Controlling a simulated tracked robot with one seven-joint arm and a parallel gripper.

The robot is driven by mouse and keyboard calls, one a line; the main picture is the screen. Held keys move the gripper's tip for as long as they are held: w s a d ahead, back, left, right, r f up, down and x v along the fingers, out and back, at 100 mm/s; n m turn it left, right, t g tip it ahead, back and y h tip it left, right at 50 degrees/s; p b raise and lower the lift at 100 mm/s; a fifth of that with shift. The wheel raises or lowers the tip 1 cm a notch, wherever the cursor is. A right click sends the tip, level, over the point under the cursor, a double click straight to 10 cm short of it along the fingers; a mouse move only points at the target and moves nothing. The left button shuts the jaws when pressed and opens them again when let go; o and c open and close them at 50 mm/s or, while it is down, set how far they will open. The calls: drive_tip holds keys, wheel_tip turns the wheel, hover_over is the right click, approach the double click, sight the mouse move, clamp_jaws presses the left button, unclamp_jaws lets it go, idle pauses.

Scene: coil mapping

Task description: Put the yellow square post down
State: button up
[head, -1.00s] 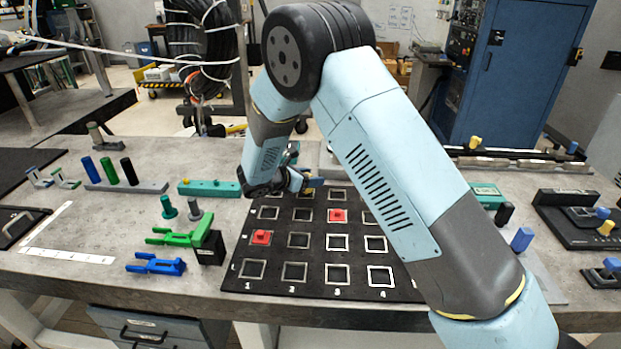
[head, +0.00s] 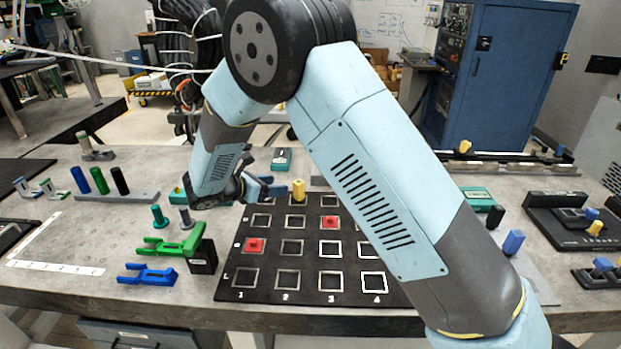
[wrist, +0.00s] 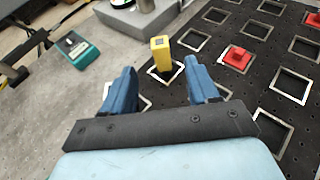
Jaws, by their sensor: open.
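The yellow square post (head: 298,190) stands upright on the black board at a square outline in the far row. In the wrist view the yellow post (wrist: 160,54) stands inside a pale square frame, just beyond my fingertips. My gripper (head: 268,187) is to the left of the post in the head view. Its two blue fingers (wrist: 160,80) are apart with nothing between them, and they are clear of the post. The black board (head: 310,258) carries rows of square outlines, numbered along the near edge.
Two red pieces (head: 330,222) (head: 254,245) sit on the board. Green (head: 180,242) and blue (head: 152,273) forked pieces lie left of it. A teal block (wrist: 78,49) and a grey block (wrist: 137,17) lie near the gripper.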

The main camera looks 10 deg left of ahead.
drive_tip(key=s+d+r+m+g+y, duration=0.1)
drive_tip(key=s+d+r+m+g, duration=0.1)
drive_tip(key=d+r+m, duration=0.5)
drive_tip(key=s+d+r+m+g+y, duration=0.1)
drive_tip(key=d+r+g, duration=0.25)
drive_tip(key=d, duration=0.75)
drive_tip(key=s+d+r+m+g, duration=0.15)
drive_tip(key=d+r+m, duration=0.25)
drive_tip(key=d+r, duration=0.4)
drive_tip(key=s+d+r+m+t+y, duration=0.1)
drive_tip(key=s+d+r+m+y, duration=0.2)
drive_tip(key=s+d+m, duration=0.4)
drive_tip(key=s+d+r+m+t+y, duration=0.1)
drive_tip(key=s+d+m+y, duration=0.3)
drive_tip(key=s, duration=1.2)
drive_tip(key=d+r+m, duration=0.1)
drive_tip(key=d+m, duration=0.3)
drive_tip(key=shift+d+r+m, duration=0.3)
drive_tip(key=shift+d+r, duration=0.1)
